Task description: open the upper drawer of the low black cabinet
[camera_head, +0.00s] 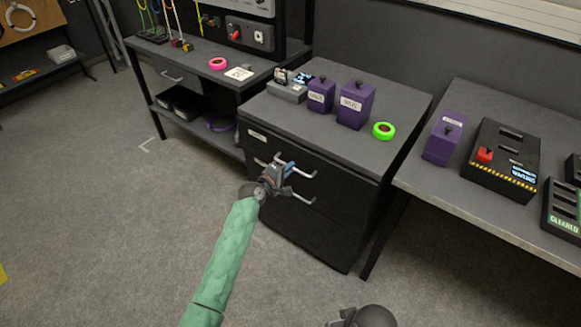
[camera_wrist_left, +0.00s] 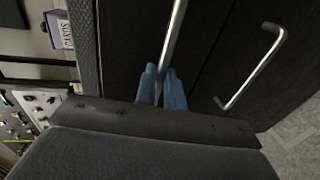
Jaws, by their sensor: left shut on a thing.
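The low black cabinet (camera_head: 345,200) stands in the middle of the head view, with two silver bar handles on its front. My left gripper (camera_head: 287,170) is at the upper drawer's handle (camera_head: 304,172). In the left wrist view, its blue fingertips (camera_wrist_left: 162,88) are shut around this handle bar (camera_wrist_left: 173,45). The lower drawer's handle (camera_wrist_left: 255,68) is free, to the right in that view. The upper drawer (camera_head: 262,147) looks closed, its front partly hidden by my gripper. Part of my right gripper (camera_head: 347,318) shows at the bottom edge; its fingers are unclear.
On the cabinet top are purple boxes (camera_head: 355,105), a green tape roll (camera_head: 383,131) and a small grey device (camera_head: 287,91). A workbench (camera_head: 480,212) stands at right, a shelved bench (camera_head: 215,78) at left. The floor (camera_head: 120,220) before the cabinet is clear.

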